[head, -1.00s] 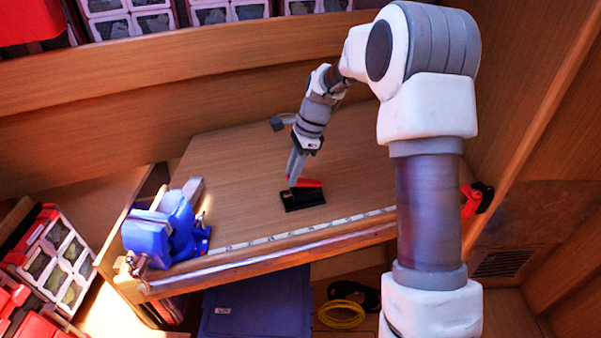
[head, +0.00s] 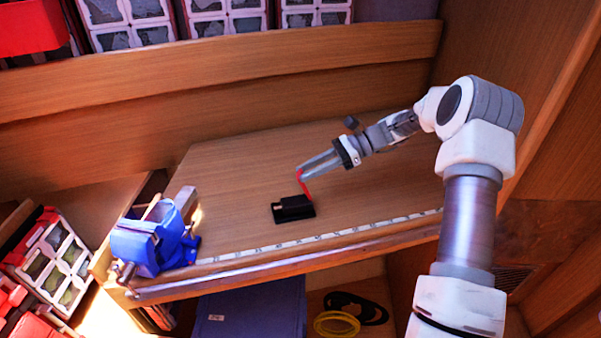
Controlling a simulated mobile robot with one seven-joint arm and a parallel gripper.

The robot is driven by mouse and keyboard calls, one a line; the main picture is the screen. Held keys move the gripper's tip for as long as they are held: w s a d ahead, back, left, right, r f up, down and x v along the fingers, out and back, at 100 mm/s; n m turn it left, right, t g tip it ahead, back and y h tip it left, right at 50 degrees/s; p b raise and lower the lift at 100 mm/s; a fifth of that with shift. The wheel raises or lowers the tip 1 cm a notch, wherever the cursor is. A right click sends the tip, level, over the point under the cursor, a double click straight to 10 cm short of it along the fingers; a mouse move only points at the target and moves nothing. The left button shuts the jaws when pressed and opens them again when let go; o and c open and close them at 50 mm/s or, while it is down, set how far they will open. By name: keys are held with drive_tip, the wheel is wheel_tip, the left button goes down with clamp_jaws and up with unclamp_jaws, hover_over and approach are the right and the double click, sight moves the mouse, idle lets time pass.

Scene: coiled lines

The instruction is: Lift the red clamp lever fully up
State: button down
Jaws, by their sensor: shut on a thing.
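The red clamp lever (head: 304,186) stands up steeply from its black base (head: 293,209) on the wooden bench, leaning slightly to the left at its top. My gripper (head: 301,175) comes in from the right, tilted down to the left, and is shut on the upper end of the lever. The fingertips hide part of the lever's top. The black base sits flat on the bench.
A blue vise (head: 150,243) is mounted at the bench's left front corner. A ruler strip (head: 310,238) runs along the front edge. The bench top (head: 235,170) around the clamp is clear. A wooden back board (head: 200,115) rises behind.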

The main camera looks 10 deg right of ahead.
drive_tip(key=shift+w+d+f+g+y+b, duration=0.15)
drive_tip(key=shift+d+f+y+b, duration=0.1)
drive_tip(key=shift+d+y+b, duration=0.65)
drive_tip(key=shift+w+d+f+g+y+b, duration=0.15)
drive_tip(key=shift+d+y+b, duration=0.25)
drive_tip(key=shift+d+y, duration=0.6)
drive_tip(key=shift+d+f+g+y+b, duration=0.1)
drive_tip(key=shift+d+f+y+b, duration=0.35)
drive_tip(key=shift+y, duration=0.85)
drive_tip(key=shift+d+r, duration=0.15)
drive_tip(key=shift+r, duration=0.05)
drive_tip(key=c, duration=0.7)
unclamp_jaws()
drive_tip(key=shift+b+v, duration=2.3)
drive_tip(key=shift+v, duration=3.7)
